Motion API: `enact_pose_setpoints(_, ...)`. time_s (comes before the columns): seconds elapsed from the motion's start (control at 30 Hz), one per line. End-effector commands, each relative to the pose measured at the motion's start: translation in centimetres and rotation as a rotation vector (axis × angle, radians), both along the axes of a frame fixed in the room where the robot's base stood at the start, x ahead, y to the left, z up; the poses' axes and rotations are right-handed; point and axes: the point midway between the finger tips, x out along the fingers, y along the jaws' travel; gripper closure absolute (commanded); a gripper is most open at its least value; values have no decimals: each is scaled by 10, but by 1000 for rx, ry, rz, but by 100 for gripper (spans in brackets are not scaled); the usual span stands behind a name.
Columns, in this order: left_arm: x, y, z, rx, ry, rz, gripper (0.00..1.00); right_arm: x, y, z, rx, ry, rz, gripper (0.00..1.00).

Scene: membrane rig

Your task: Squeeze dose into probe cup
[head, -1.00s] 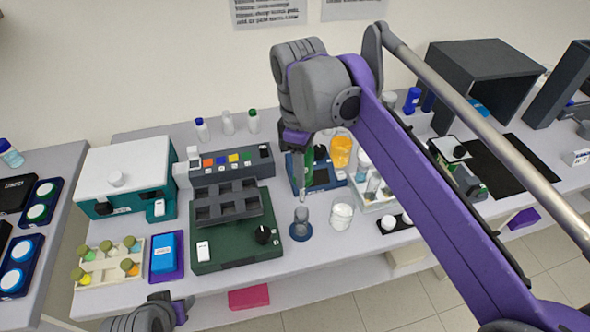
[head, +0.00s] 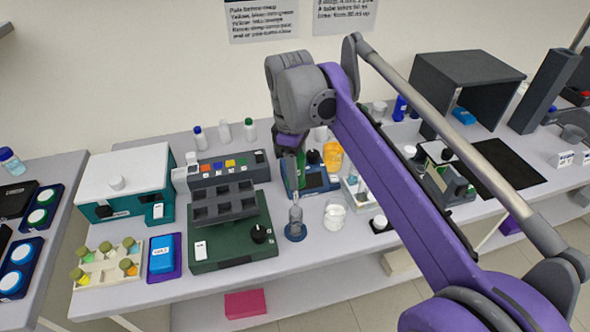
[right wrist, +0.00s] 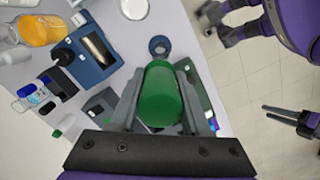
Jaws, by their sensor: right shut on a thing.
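My right gripper (head: 291,145) is shut on a dropper with a green bulb (right wrist: 160,95), seen large between the fingers in the right wrist view. In the head view the bulb (head: 301,166) is partly hidden by the fingers. The dropper hangs down over the small clear probe cup with a blue round base (head: 295,233). The cup also shows just beyond the bulb in the right wrist view (right wrist: 160,46). I cannot tell whether the tip is inside the cup. Two dark prongs at the right edge of the wrist view may be my left gripper; its state is unclear.
A clear beaker (head: 334,216) stands right of the cup, and an orange-filled beaker (head: 333,156) and a blue device (head: 320,182) stand behind. A dark green rig (head: 232,246) is close on the left. The table's front edge is just before the cup.

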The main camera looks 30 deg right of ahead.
Motion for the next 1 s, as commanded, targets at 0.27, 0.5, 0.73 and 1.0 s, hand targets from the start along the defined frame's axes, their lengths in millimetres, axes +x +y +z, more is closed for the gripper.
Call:
enact_pose_setpoints(0.27,-8,0,-24,0,15,0,50,-1,0,-28,0,3,0,100)
enact_pose_setpoints(0.5,-11,0,-36,0,21,0,50,-1,0,-49,1,2,1,100)
enact_pose_setpoints(0.73,-14,0,-48,0,27,0,50,0,0,-70,0,1,1,100)
enact_pose_setpoints(1.0,-16,0,-54,0,29,0,50,0,0,-82,1,1,1,100)
